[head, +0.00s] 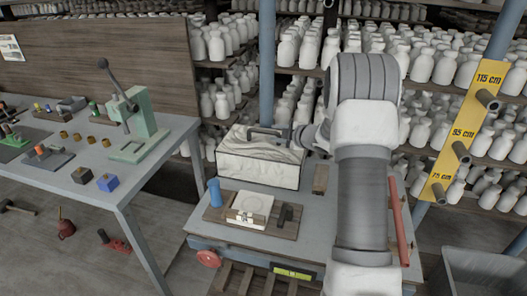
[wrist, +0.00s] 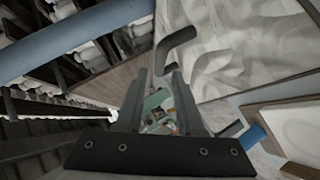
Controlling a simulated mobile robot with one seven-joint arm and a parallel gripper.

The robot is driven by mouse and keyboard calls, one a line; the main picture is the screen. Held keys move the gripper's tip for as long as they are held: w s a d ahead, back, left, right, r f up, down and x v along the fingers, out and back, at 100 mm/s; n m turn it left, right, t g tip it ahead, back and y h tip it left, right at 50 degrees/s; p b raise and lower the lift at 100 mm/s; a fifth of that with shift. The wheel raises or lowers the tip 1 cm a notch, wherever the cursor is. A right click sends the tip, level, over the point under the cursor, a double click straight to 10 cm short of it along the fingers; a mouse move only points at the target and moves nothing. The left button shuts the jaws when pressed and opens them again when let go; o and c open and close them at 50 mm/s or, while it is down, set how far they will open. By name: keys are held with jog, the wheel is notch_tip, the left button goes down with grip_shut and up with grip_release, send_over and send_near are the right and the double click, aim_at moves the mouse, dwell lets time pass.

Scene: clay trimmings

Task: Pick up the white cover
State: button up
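The white cover (head: 260,170) is a box-like, wavy-patterned piece on the back of the cart top, with a dark handle (head: 266,131) on its top. In the wrist view the cover (wrist: 235,45) fills the upper right, and parts of the handle (wrist: 178,40) show above and to the right of the right finger. My gripper (wrist: 160,72) is open, with nothing seen held between its fingers. It is close by the handle; the right finger hides part of the handle, and I cannot tell whether they touch. In the head view the gripper's fingertips are hard to make out.
On the cart (head: 330,222), a wooden board (head: 216,212) with a white square piece (head: 250,208) and a blue cylinder (head: 214,192) sits before the cover. A red bar (head: 398,222) lies at right. A workbench (head: 60,165) with a green press (head: 137,125) stands left. Shelves of white bottles stand behind.

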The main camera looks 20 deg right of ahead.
aim_at(269, 132)
jog(key=shift+x, duration=3.5)
jog(key=shift+d+f, duration=0.1)
jog(key=shift+d, duration=0.05)
grip_shut()
